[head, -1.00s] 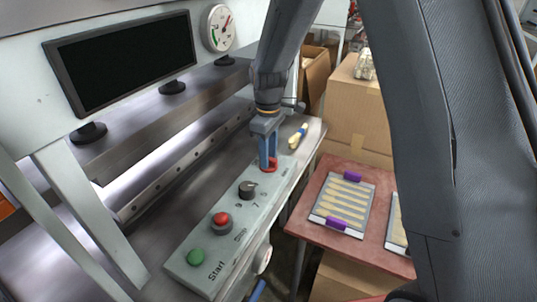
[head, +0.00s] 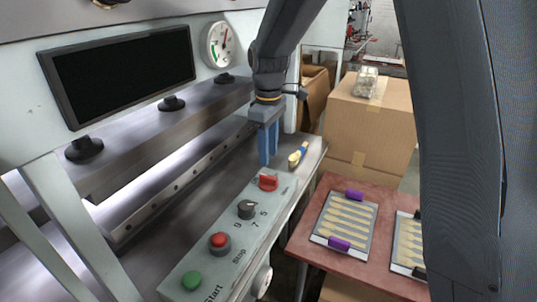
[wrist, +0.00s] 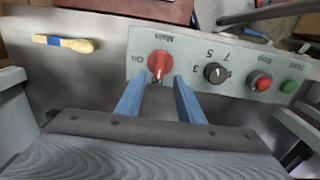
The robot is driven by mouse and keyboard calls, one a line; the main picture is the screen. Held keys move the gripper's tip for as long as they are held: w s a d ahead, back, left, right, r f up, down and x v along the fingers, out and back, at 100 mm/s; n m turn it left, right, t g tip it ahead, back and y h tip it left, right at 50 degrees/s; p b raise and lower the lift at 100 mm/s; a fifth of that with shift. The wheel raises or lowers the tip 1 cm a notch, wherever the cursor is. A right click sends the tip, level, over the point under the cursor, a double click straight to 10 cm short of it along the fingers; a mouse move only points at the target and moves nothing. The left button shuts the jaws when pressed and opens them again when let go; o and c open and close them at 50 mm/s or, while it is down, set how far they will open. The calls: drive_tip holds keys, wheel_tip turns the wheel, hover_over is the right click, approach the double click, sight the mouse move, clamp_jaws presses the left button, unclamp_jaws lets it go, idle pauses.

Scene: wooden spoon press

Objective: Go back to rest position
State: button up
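My gripper (head: 268,148) is above the control panel (head: 228,240), pointing down, with nothing between its blue fingers. In the wrist view the two fingers (wrist: 159,98) stand apart, and the red main switch (wrist: 159,65) shows just beyond their tips. The red switch (head: 268,182) also shows in the head view, a little below the fingertips and apart from them.
The panel also has a black dial (head: 246,209), a red stop button (head: 219,241) and a green start button (head: 191,280). A spoon-like piece with a blue band (head: 298,155) lies behind the panel. A red table (head: 300,235) with trays of wooden spoons stands right. Cardboard boxes (head: 365,125) are behind.

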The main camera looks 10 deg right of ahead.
drive_tip(key=s+d+f+m, duration=0.1)
drive_tip(key=s+d+m, duration=0.2)
drive_tip(key=s, duration=0.4)
drive_tip(key=s+d+f+m+t, duration=0.1)
drive_tip(key=s+d+f+m, duration=0.1)
drive_tip(key=s+d+m, duration=0.2)
drive_tip(key=s+d+f+m, duration=0.1)
drive_tip(key=s+d+m, duration=0.3)
drive_tip(key=s, duration=0.6)
drive_tip(key=shift+d+f, duration=0.25)
drive_tip(key=shift+d, duration=0.15)
